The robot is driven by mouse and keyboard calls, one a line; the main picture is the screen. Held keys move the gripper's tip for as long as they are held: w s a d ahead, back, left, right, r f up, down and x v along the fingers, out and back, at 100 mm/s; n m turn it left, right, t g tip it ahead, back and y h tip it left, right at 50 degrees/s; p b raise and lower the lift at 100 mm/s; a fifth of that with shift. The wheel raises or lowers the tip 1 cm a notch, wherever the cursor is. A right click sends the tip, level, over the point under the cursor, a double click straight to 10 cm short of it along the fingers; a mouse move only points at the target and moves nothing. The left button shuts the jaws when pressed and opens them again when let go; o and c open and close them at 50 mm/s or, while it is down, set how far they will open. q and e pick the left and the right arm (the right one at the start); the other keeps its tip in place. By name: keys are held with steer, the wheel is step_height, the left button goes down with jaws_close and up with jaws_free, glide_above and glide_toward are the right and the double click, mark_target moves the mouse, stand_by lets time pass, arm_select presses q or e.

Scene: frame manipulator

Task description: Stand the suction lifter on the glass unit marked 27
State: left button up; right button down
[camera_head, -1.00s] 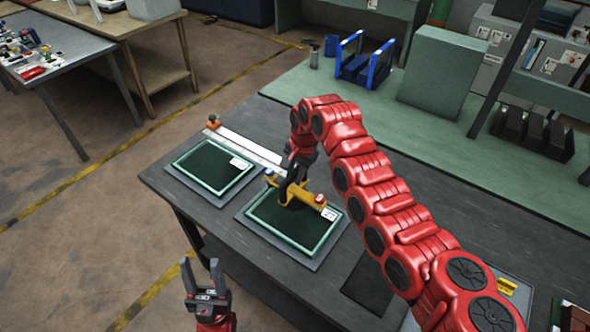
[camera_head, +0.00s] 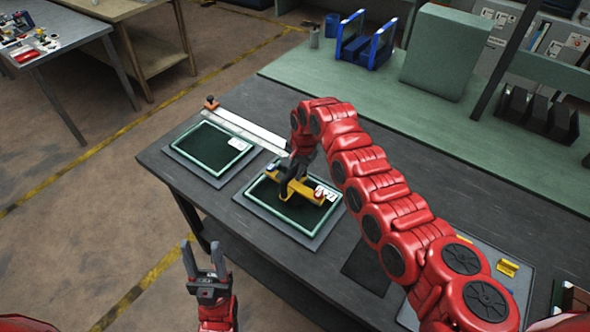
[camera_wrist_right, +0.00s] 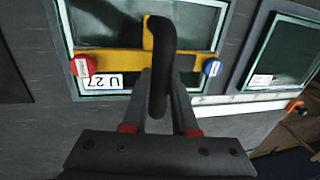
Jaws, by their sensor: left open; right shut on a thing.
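The suction lifter (camera_head: 300,188) is a yellow bar with a black handle, a red knob at one end and a blue one at the other. My right gripper (camera_head: 291,178) is shut on its handle; the wrist view shows the black handle (camera_wrist_right: 158,60) at the fingers. The lifter is over the green-framed glass unit marked 27 (camera_head: 299,232), crossing near its label (camera_wrist_right: 112,82), which reads "U 27". I cannot tell whether its cups touch the glass. My left gripper (camera_head: 203,258) is open and empty, off the table's near edge.
A second glass unit (camera_head: 210,148) lies to the left, its label unreadable. A pale rail (camera_head: 245,128) with an orange-topped end piece (camera_head: 211,103) runs behind both units. A green bench (camera_head: 400,125) with blue racks (camera_head: 365,42) stands behind. A grey tray lies at the right.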

steer(key=c, duration=0.6)
jaws_free()
steer(key=shift+r, duration=0.1)
steer(key=r+b, duration=0.1)
steer(key=r, duration=0.1)
steer(key=r+b, duration=0.1)
steer(key=r, duration=0.1)
steer(key=d+r+b, duration=0.1)
steer(key=r, duration=0.1)
steer(key=shift+s+r, duration=0.3)
steer(key=shift+r, duration=0.05)
step_height(320, 180, up, 10)
steer(key=s+d+b, duration=0.1)
steer(key=shift+s+d+r, duration=0.15)
steer(key=shift+s+d, duration=0.05)
steer(key=shift+d, duration=0.15)
